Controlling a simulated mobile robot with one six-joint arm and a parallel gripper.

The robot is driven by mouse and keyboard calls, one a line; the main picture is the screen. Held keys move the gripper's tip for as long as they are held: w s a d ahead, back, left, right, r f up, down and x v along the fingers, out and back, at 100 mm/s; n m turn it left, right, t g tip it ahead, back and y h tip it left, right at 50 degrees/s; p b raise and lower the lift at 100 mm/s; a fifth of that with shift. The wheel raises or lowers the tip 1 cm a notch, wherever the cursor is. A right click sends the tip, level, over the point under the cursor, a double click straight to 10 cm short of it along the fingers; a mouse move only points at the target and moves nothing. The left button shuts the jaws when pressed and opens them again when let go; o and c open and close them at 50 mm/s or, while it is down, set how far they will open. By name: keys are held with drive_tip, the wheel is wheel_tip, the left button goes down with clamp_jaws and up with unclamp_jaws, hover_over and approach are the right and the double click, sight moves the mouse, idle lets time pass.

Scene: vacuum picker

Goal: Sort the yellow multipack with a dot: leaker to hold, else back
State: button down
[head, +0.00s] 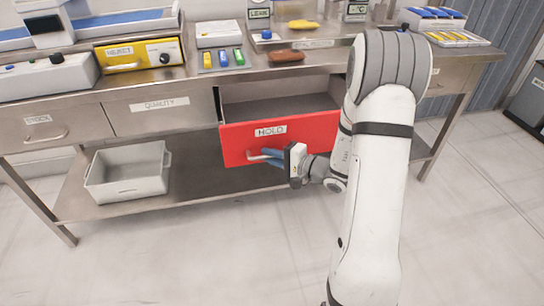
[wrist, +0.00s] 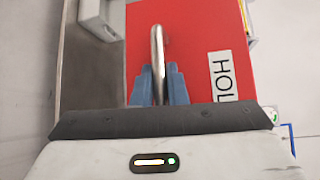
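The red HOLD drawer (head: 310,132) is pulled out from under the worktop. The part of its inside that shows looks empty. My gripper (head: 268,157) is at the drawer front, its blue fingers on the metal bar handle (head: 256,157). In the wrist view my gripper (wrist: 159,88) has one finger on each side of the handle (wrist: 157,45), closed on it with nothing else between them. A yellow pack (head: 302,24) lies on the worktop near the LEAK device (head: 258,10). Smaller yellow packs (head: 457,39) lie in a tray at the right. No dot can be made out.
A yellow REJECT box (head: 140,53) and a brown object (head: 286,56) are on the worktop (head: 190,75). Closed STOCK (head: 50,128) and QUALITY (head: 160,106) drawers are at left. A grey bin (head: 128,185) stands on the lower shelf. The front floor is clear.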

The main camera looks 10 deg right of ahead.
drive_tip(key=c, duration=1.5)
unclamp_jaws()
drive_tip(key=shift+o, duration=0.2)
drive_tip(key=v, duration=0.7)
drive_tip(key=shift+s+d, duration=0.25)
drive_tip(key=shift+s, duration=0.05)
drive_tip(key=s+a+r+n+g+h+p, duration=0.2)
drive_tip(key=s+a+r+n+g+p, duration=0.5)
drive_tip(key=s+a+r+g+p, duration=0.5)
drive_tip(key=s+d+r+n+t+h+p, duration=0.1)
drive_tip(key=s+d+r+h+p, duration=0.2)
drive_tip(key=r, duration=0.4)
drive_tip(key=s+d+r+n+t+h+p, duration=0.2)
drive_tip(key=s+d+r+h+p, duration=0.1)
drive_tip(key=r, duration=0.5)
drive_tip(key=s+d+h, duration=0.1)
drive_tip(key=s+h, duration=0.1)
drive_tip(key=h, duration=0.1)
drive_tip(key=shift+d+r+h, duration=0.25)
drive_tip(key=shift+r+h, duration=0.05)
drive_tip(key=shift+h, duration=0.1)
